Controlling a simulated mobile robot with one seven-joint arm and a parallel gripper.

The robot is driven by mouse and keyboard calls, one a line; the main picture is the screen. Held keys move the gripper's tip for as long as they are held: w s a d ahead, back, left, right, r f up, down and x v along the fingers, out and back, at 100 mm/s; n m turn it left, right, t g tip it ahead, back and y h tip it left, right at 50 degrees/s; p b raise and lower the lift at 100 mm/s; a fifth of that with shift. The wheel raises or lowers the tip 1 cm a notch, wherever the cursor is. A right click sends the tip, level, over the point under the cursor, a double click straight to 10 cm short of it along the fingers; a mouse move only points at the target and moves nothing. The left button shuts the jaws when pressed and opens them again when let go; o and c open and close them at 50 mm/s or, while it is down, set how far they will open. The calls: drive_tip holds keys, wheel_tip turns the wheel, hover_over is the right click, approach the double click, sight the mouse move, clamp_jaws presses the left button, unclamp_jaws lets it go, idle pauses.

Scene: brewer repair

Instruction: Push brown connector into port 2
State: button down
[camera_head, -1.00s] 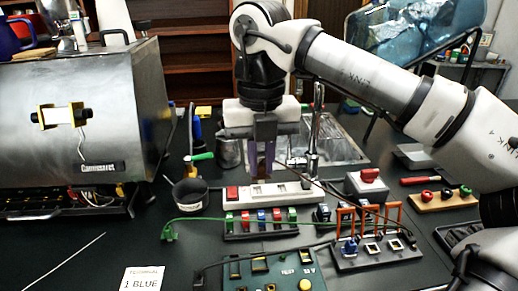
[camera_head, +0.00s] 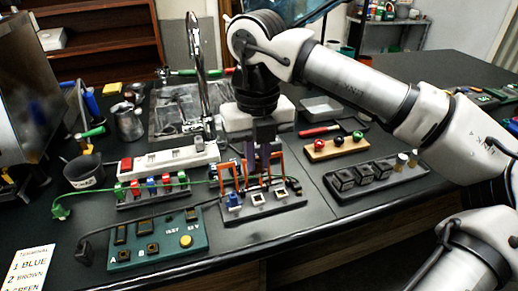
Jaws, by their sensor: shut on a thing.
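The dark port block (camera_head: 265,211) stands right of centre in the head view, with orange brackets (camera_head: 283,160) along its back. Its left port holds a blue connector (camera_head: 234,200). The middle port (camera_head: 258,197) and right port (camera_head: 281,192) look empty. My gripper (camera_head: 263,170) points down above and behind the middle port, among the orange brackets. It is shut on the brown connector, which is small and mostly hidden between the dark fingers. I cannot tell its exact height over the port.
A card (camera_head: 29,268) at lower left lists 1 blue, 2 brown. A green test panel (camera_head: 160,248) lies in front left. A rack of coloured connectors (camera_head: 152,196) and a white power strip (camera_head: 170,158) stand behind it. A wooden holder (camera_head: 334,148) is at right.

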sight(258, 176)
drive_tip(key=shift+f+b, duration=1.9)
drive_tip(key=shift+f, duration=1.3)
drive_tip(key=shift+r, duration=0.25)
drive_tip(key=shift+f+b, duration=0.8)
drive_tip(key=shift+b, duration=0.4)
drive_tip(key=c, duration=1.3)
unclamp_jaws()
drive_tip(key=shift+c, duration=0.2)
drive_tip(key=shift+r, duration=0.1)
wheel_tip(258, 176, up, 14)
drive_tip(key=shift+f, duration=0.15)
